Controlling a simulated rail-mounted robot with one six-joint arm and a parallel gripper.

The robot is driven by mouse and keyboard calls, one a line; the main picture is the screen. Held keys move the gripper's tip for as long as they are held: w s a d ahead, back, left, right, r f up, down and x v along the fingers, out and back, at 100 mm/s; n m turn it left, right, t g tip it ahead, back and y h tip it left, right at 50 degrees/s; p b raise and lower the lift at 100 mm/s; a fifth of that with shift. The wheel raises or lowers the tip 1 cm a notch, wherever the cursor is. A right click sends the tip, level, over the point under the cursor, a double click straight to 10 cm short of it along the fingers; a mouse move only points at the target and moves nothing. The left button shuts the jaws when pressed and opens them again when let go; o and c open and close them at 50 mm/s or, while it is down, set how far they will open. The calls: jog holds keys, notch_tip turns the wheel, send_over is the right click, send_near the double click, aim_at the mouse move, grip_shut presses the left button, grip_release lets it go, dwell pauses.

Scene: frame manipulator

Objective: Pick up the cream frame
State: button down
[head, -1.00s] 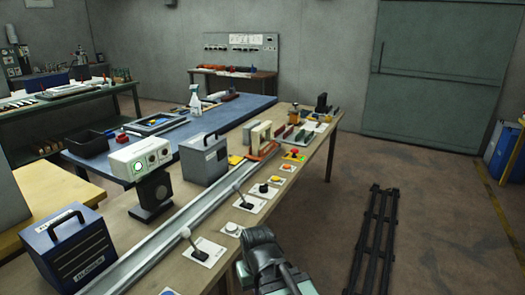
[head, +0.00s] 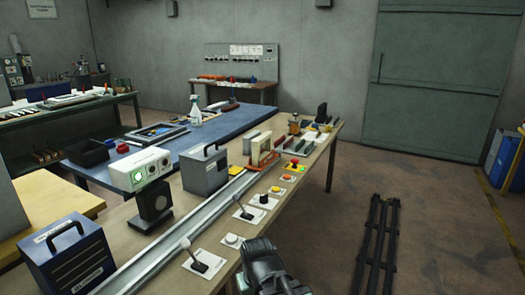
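A cream upright piece (head: 266,148), which looks like the cream frame, stands on an orange-red base (head: 263,165) at the far end of the metal rail on the long wooden table. It is small in the view, so its opening is hard to make out. A dark part of my arm or gripper (head: 262,262) shows at the bottom edge, beside the table's near right edge and well short of the cream piece. Its fingers cannot be made out, and nothing is seen held in it.
The metal rail (head: 187,233) runs along the table. Levers and buttons, such as a lever panel (head: 199,263), line its right side. Grey boxes and a white device (head: 139,170) stand to its left. A black floor track (head: 376,243) lies right, with open floor around it.

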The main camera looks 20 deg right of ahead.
jog(key=c, duration=0.7)
grip_release()
